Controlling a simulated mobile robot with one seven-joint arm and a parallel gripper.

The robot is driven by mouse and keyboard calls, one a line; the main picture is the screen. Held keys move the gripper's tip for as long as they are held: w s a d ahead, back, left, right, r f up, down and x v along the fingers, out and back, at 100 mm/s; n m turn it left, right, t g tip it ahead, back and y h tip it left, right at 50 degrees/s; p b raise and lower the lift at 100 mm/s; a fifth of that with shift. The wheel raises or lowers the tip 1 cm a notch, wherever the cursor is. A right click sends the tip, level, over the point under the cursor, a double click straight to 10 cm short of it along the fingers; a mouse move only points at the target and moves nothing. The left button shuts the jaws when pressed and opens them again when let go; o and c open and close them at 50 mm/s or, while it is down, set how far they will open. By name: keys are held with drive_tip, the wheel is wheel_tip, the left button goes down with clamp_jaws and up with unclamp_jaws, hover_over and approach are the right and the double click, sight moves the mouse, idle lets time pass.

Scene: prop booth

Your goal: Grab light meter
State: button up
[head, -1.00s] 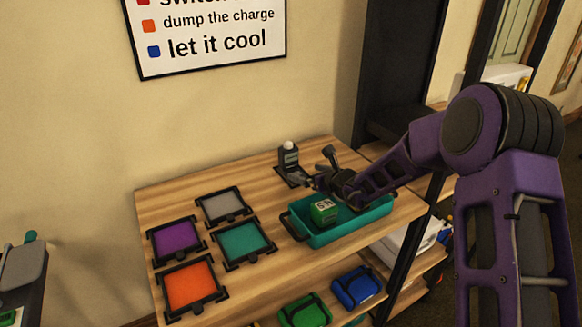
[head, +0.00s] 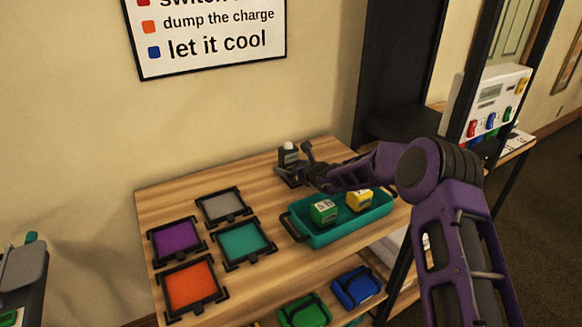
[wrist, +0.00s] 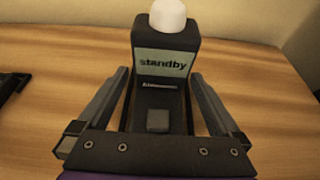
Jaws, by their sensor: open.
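The light meter (head: 289,152) is a dark device with a white dome on top. It stands upright near the back of the wooden shelf top. In the wrist view the light meter (wrist: 166,62) shows a pale screen reading "standby" and a grey button below it. My gripper (head: 290,174) is at the meter in the head view. In the wrist view my open gripper (wrist: 161,88) has one finger on each side of the meter's body, with small gaps visible. The meter's lower part is partly hidden by my gripper in the head view.
A teal tray (head: 318,241) with a green block (head: 324,212) and a yellow block (head: 360,199) is in front of my arm. Purple, grey, teal and orange framed pads lie to the left. The wall is close behind the meter.

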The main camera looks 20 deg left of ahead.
clamp_jaws()
drive_tip(key=shift+a+r, duration=0.1)
idle(0.5)
